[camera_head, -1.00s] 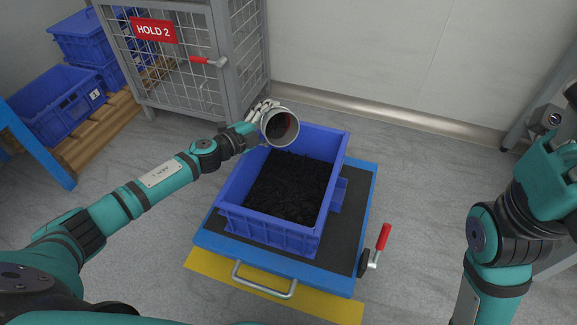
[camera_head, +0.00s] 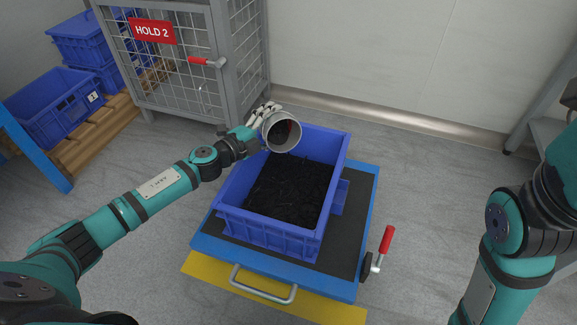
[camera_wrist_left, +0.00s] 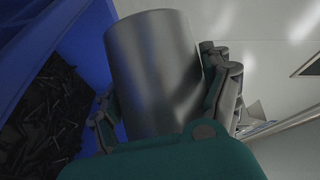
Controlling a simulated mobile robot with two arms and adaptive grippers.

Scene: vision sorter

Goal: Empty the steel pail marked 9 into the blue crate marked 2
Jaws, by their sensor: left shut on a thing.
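My left gripper (camera_head: 262,121) is shut on the steel pail (camera_head: 284,147) and holds it tilted over the far left part of a blue crate (camera_head: 272,232). The pail's mouth faces toward the camera; its inside looks dark, with a small red patch. The crate holds a bed of dark, thin pieces. In the left wrist view the pail (camera_wrist_left: 155,75) stands between the fingers (camera_wrist_left: 165,95), with the crate's blue wall (camera_wrist_left: 85,40) to its left. No mark 9 or 2 can be read on either. Only part of my right arm shows; its gripper is out of frame.
The crate stands on a blue-edged cart (camera_head: 355,225) with a red-handled lever (camera_head: 386,240) and a yellow floor plate (camera_head: 210,275). A mesh cage (camera_head: 180,80) marked HOLD 2 stands behind left. Blue crates (camera_head: 60,110) sit on a pallet at far left, one marked 1.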

